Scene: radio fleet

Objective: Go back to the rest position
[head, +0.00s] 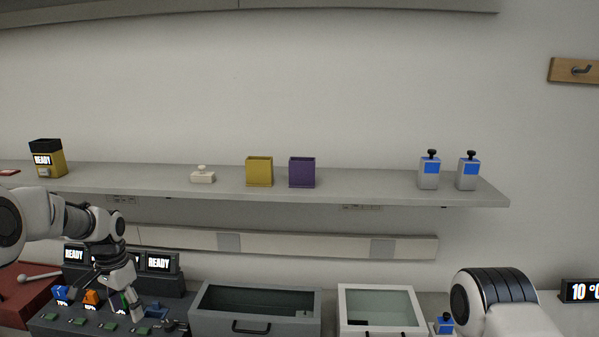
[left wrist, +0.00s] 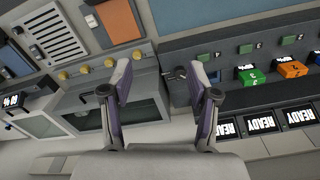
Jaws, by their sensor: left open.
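My left gripper (head: 132,306) is low at the left of the head view, over the dark console with the coloured blocks. In the left wrist view my left gripper (left wrist: 161,78) has its two fingers spread apart with nothing between them. The gap lies over the edge between the console and the grey glass-lidded box. A white and black part of my right arm (head: 495,300) shows at the lower right of the head view; its gripper is out of frame.
The console (head: 50,326) holds an orange block (head: 91,297) and a blue block (head: 61,294) before READY displays (head: 159,263). A grey glass-lidded box (head: 213,325) and a white one (head: 381,329) stand to its right. The shelf (head: 350,189) above carries several small items.

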